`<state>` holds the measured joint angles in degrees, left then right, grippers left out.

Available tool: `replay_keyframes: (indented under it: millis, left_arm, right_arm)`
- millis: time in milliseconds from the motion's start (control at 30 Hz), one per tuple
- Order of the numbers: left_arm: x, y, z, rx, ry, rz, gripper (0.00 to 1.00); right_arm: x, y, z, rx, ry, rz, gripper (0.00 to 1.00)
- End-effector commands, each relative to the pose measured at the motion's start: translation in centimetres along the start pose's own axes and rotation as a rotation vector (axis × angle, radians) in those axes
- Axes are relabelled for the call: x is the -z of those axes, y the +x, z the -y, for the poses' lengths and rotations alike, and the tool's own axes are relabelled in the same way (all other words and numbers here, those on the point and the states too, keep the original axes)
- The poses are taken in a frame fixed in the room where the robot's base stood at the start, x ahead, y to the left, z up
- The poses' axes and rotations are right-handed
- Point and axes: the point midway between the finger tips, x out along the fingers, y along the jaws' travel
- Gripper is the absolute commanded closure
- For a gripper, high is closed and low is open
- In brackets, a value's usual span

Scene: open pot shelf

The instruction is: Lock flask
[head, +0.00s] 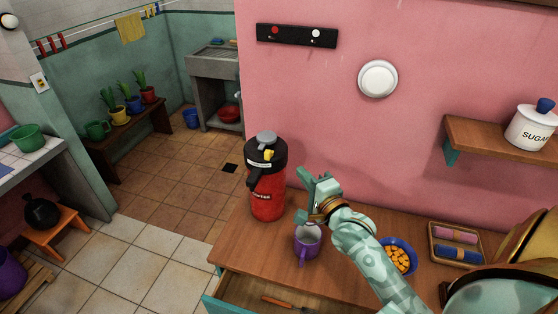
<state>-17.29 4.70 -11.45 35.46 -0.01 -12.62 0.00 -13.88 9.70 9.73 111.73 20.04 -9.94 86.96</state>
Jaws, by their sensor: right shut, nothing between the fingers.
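The flask (267,193) is red with a black top and a grey lid knob. It stands upright on the wooden counter, near its left end against the pink wall. A small yellow piece shows on the front of its black top, beside the spout. My right gripper (312,181) is just right of the flask, apart from it, shut and empty. Its arm comes in from the lower right. A purple mug (307,241) stands on the counter below the gripper. My left gripper is not in view.
A blue bowl of orange pieces (399,257) and a tray with pink and blue rolls (456,243) lie right on the counter (245,243). An open drawer (246,291) juts out in front. A shelf (484,137) holds a sugar pot (532,127).

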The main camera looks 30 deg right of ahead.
Motion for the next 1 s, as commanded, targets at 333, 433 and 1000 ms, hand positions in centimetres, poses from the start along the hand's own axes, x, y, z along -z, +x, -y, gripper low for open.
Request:
replay_keyframes:
  millis: [333, 433, 1000]
  left_arm:
    - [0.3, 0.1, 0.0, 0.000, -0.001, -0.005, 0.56]
    - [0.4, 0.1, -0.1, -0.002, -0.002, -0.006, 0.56]
    - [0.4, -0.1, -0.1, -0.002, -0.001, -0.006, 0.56]
  right_arm:
    - [-1.1, 6.6, 0.0, 0.000, 0.002, 0.000, 1.00]
    - [-2.0, 7.4, 0.0, 0.000, 0.001, 0.000, 1.00]
    - [-3.2, 8.5, 0.0, -0.001, 0.001, 0.000, 1.00]
